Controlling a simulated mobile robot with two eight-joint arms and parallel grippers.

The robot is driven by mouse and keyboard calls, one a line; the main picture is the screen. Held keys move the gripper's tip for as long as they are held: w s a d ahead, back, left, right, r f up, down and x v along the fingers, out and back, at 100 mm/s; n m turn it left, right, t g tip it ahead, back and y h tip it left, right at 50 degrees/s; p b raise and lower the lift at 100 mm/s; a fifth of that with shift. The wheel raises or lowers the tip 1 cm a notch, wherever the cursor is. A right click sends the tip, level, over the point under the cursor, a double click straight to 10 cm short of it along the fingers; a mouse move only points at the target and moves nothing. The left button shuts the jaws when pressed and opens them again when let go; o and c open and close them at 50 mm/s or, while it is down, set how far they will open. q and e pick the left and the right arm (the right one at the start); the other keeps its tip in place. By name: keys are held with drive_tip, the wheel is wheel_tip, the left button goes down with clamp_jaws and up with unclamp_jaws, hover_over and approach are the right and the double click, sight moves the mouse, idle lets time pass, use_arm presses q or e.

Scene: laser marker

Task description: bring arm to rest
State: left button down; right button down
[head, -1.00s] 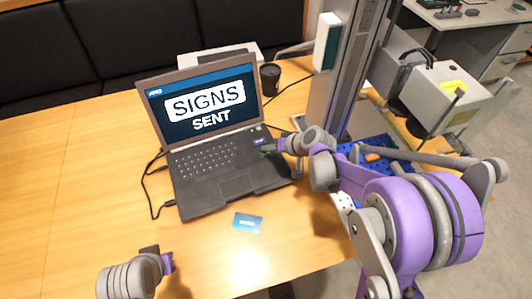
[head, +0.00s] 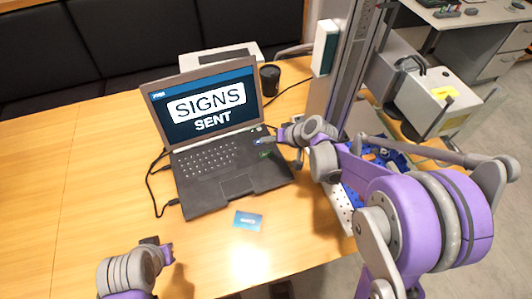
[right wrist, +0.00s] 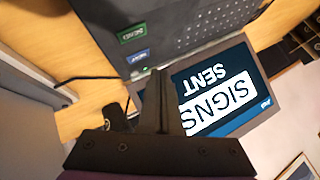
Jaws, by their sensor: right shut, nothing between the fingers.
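My right gripper (head: 262,141) is shut and empty, beside and apparently just above the right edge of the laptop's keyboard deck. In the right wrist view its closed fingers (right wrist: 161,98) show in front of the laptop screen. The laptop (head: 227,189) stands open, its screen (head: 205,105) reading "SIGNS SENT". A green label (head: 266,154) and a blue label (right wrist: 138,57) are on the deck near the gripper; I cannot tell whether the fingers touch the deck. My left gripper (head: 160,247) is over the front left of the table, and its opening is unclear.
A blue card (head: 248,220) lies on the wooden table (head: 95,180) in front of the laptop. A black cup (head: 270,80) stands behind it to the right. Cables run beside the laptop. A grey machine (head: 432,98) stands at the right. The left of the table is clear.

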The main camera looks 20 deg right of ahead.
idle(0.4)
drive_tip(key=s+d+r+g+h+p, duration=0.1)
drive_tip(key=s+r+h, duration=0.1)
drive_tip(key=s, duration=1.1)
drive_tip(key=s+d+r+n+h+p, duration=0.1)
drive_tip(key=s+r, duration=0.4)
drive_tip(key=s, duration=0.8)
drive_tip(key=h+p, duration=0.1)
drive_tip(key=h, duration=0.1)
drive_tip(key=shift+d+g+h+p, duration=0.2)
drive_tip(key=shift+g+h+p, duration=0.1)
drive_tip(key=shift+g, duration=0.1)
drive_tip(key=shift+w, duration=0.1)
